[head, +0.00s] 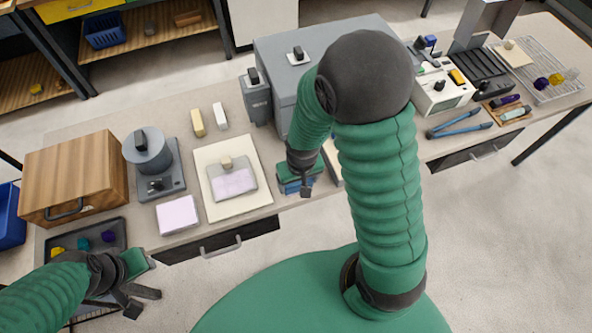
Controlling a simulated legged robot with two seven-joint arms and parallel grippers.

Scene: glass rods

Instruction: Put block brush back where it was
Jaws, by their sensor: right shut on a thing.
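My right gripper (303,187) is low over the front edge of the bench, in front of the large grey box. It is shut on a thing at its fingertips. A small blue and teal block (289,187), which looks like the block brush, is right at the fingers and partly hidden by them. I cannot tell whether the block touches the bench. My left gripper (138,300) is at the lower left, by the dark tray, with its fingers apart and nothing between them.
A wooden box (75,177), a dark tray (112,228) with small coloured pieces, a grey round device (148,153), a pink pad (177,215) and a cream board (207,163) fill the left bench. Blue-handled pliers (460,130) lie right of my arm.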

